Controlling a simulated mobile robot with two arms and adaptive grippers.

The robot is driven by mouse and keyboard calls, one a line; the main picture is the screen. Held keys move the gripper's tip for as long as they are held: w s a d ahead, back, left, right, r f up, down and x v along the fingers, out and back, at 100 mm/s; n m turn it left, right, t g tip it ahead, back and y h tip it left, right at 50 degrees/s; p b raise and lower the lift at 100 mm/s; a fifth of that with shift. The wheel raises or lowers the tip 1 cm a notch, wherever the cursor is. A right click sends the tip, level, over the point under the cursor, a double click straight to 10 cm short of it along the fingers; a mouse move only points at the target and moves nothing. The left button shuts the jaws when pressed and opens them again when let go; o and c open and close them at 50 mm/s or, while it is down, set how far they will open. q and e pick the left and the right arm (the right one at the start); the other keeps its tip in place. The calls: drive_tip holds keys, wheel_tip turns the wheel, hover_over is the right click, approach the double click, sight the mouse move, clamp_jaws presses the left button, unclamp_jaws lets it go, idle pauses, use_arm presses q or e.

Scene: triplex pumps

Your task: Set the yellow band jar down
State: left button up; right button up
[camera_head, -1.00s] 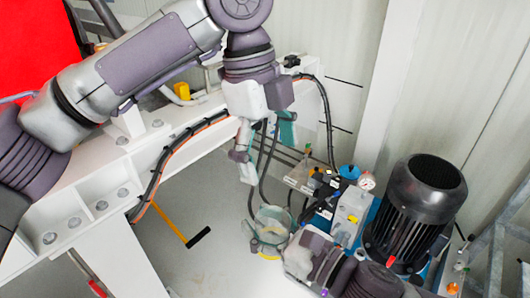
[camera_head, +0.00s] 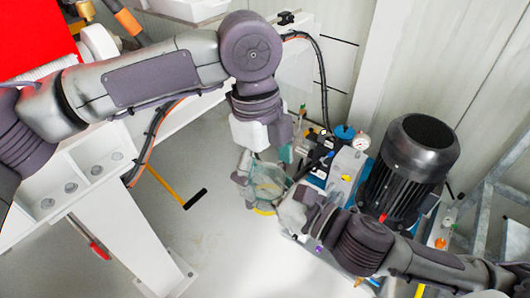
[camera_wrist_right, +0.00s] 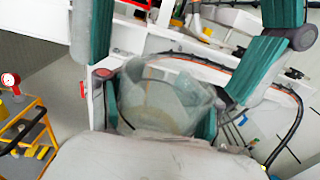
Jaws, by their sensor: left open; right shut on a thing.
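The yellow band jar (camera_head: 267,187) is a clear, pale glass vessel with a yellow ring low on it. My right gripper (camera_head: 276,196) comes from the lower right and is shut on it, holding it in the air above the grey floor. In the right wrist view the jar (camera_wrist_right: 165,95) stands between the right gripper's teal fingers. My left gripper (camera_head: 263,162) is open, pointing down from above. Its teal fingers overlap the jar's upper edge in the head view; I cannot tell whether they touch it. They also hang apart at the top of the right wrist view.
A black motor (camera_head: 412,165) and a pump unit with a gauge (camera_head: 361,142) stand close to the right of the jar. A white beam frame (camera_head: 95,170) with black and orange cables lies to the left. Open floor lies below the jar.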

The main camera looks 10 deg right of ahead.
use_arm(q)
drive_tip(key=shift+f, duration=0.2)
drive_tip(key=shift+c, duration=0.2)
drive_tip(key=c, duration=1)
drive_tip(key=shift+c, duration=0.9)
use_arm(e)
drive_tip(key=o, duration=1.3)
drive_tip(key=shift+r, duration=0.1)
drive_tip(key=shift+o, duration=0.2)
use_arm(q)
drive_tip(key=shift+f, duration=0.1)
